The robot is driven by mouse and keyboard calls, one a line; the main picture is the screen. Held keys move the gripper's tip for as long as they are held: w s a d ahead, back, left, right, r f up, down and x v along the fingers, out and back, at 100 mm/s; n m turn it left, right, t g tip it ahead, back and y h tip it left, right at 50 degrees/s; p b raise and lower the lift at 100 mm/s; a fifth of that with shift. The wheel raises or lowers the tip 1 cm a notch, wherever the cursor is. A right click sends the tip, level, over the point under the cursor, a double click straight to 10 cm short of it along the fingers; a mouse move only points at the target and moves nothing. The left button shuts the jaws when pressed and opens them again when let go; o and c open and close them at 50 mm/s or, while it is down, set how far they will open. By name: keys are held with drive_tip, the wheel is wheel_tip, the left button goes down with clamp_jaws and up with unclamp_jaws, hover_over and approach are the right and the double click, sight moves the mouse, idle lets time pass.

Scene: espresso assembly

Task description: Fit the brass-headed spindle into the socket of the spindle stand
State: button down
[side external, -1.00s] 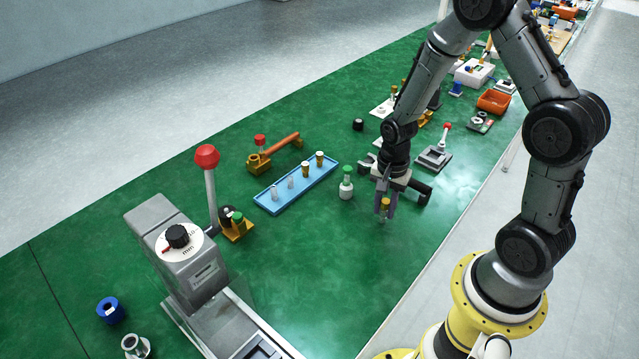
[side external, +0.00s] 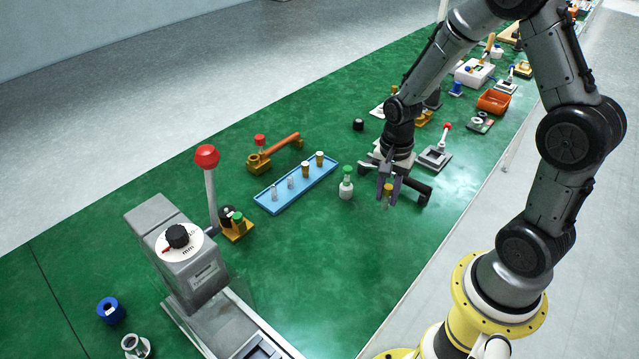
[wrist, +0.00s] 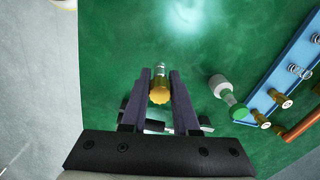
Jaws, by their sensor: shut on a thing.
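My gripper (side external: 388,188) is shut on the brass-headed spindle and holds it above the green bench. In the wrist view the spindle's ribbed brass head (wrist: 159,92) sits between the purple fingers (wrist: 159,78). Its pale metallic shank extends past the fingertips over bare green surface. In the side view the fingers partly hide the spindle. I cannot tell with certainty which fixture is the spindle stand, and no socket shows clearly.
A red-knobbed lever fixture (side external: 434,158) stands behind right. A grey machine (side external: 185,250) stands front left.

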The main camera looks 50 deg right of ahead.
drive_tip(key=shift+s+a, duration=0.1)
drive_tip(key=shift+s, duration=0.2)
drive_tip(key=w+d+r+n, duration=0.1)
drive_tip(key=w+d+r, duration=0.3)
drive_tip(key=w+d, duration=0.35)
drive_tip(key=w+d+r+n, duration=0.1)
drive_tip(key=w+d+r, duration=0.2)
drive_tip(key=w+d, duration=0.45)
drive_tip(key=w+d+f+m, duration=0.1)
drive_tip(key=d, duration=0.5)
drive_tip(key=w+d+f+m, duration=0.1)
drive_tip(key=d+f, duration=0.1)
drive_tip(key=d, duration=0.5)
drive_tip(key=shift+w+d, duration=0.15)
drive_tip(key=shift+w, duration=0.15)
drive_tip(key=shift+f, duration=0.15)
drive_tip(key=shift+f, duration=2.8)
